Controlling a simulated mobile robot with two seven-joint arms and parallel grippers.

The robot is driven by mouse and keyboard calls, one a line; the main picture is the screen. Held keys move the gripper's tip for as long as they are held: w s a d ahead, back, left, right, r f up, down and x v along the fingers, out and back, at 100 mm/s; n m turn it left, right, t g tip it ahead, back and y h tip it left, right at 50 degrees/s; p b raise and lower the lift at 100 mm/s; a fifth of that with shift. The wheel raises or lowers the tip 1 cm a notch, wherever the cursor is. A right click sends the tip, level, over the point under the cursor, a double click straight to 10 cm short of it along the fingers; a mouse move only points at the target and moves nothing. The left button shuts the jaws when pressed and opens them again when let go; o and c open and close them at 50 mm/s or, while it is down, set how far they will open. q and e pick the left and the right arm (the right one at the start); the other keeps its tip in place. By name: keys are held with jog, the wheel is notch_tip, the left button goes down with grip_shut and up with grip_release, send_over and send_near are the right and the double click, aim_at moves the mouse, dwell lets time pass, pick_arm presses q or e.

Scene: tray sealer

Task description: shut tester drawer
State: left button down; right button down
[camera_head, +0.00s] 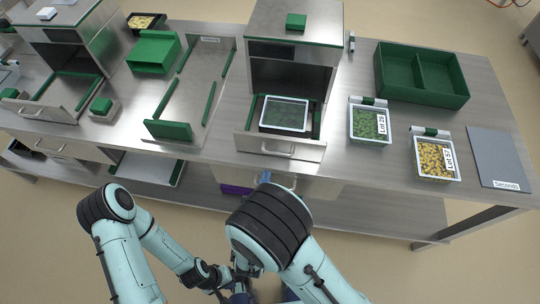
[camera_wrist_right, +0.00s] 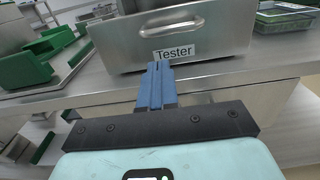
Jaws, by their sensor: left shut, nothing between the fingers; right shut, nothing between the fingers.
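The tester drawer (camera_head: 279,146) is pulled out at the front of the steel tester (camera_head: 292,50). A clear-topped tray with dark green contents (camera_head: 284,114) sits in it. In the right wrist view the drawer front (camera_wrist_right: 215,40) shows a bar handle and a "Tester" label. My right gripper (camera_wrist_right: 157,72) is shut and empty, its blue fingertips just in front of and below the label; contact cannot be told. In the head view its tip (camera_head: 265,177) shows below the bench edge, mostly behind my arm. My left gripper (camera_head: 240,294) is low at the bottom edge, partly hidden, shut and empty.
Right of the drawer stand a green tray labelled Lot 26 (camera_head: 369,126) and a yellow one labelled Lot 27 (camera_head: 436,160). A green divided crate (camera_head: 420,76) and a grey Seconds mat (camera_head: 498,160) lie beyond. Left is a steel slide with green rails (camera_head: 190,105).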

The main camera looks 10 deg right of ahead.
aim_at(272, 148)
jog(key=x, duration=0.7)
jog(key=shift+w, duration=0.2)
jog(key=shift+d+p, duration=0.1)
jog(key=shift+p, duration=0.2)
